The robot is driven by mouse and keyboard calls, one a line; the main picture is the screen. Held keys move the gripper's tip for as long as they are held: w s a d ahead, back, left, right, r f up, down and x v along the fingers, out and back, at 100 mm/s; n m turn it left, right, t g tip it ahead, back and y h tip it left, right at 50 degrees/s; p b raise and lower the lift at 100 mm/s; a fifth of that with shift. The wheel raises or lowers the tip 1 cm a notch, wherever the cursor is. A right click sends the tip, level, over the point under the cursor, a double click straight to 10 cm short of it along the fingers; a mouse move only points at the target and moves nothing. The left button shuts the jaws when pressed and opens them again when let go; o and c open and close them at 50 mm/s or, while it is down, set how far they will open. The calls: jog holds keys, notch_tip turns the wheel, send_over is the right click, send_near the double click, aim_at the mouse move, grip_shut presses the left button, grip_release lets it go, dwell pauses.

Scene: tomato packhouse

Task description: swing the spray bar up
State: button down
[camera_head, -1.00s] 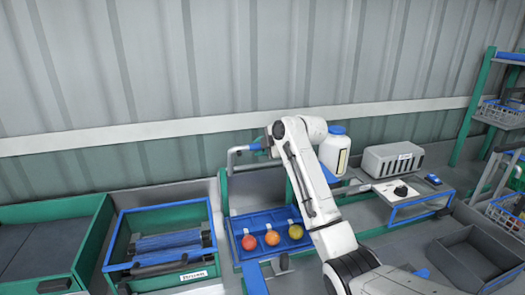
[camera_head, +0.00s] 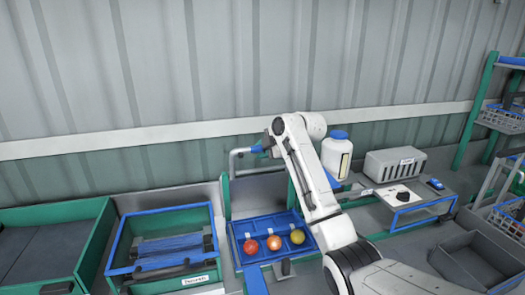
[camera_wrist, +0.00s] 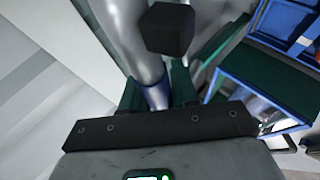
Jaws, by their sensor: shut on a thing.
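The spray bar (camera_head: 236,158) is a bent grey pipe standing above the left side of the blue tomato tray (camera_head: 240,229) in the head view. Its right part runs behind my arm. In the wrist view a thick silver pipe (camera_wrist: 130,40) fills the upper middle and runs down to a blue band between my fingers. My gripper (camera_wrist: 157,92) is shut on this pipe, with a dark finger on each side. In the head view the gripper is largely hidden at the end of my arm.
Red, orange and yellow-green tomatoes (camera_head: 274,243) lie in the tray. A green bin with a blue rim (camera_head: 112,243) stands left. A white bottle with a blue cap (camera_head: 336,155) and a grey vented box (camera_head: 393,166) stand right. The corrugated wall (camera_head: 250,60) is behind.

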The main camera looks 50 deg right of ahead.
jog(key=shift+f, duration=0.25)
dwell(0.5)
jog(key=c, duration=1)
grip_release()
jog(key=shift+o, duration=0.2)
jog(key=shift+r, duration=0.1)
jog(key=d+b+v, duration=0.1)
jog(key=b+v, duration=0.1)
jog(key=v, duration=0.8)
jog(key=shift+s+a+r, duration=0.3)
jog(key=shift+a, duration=0.2)
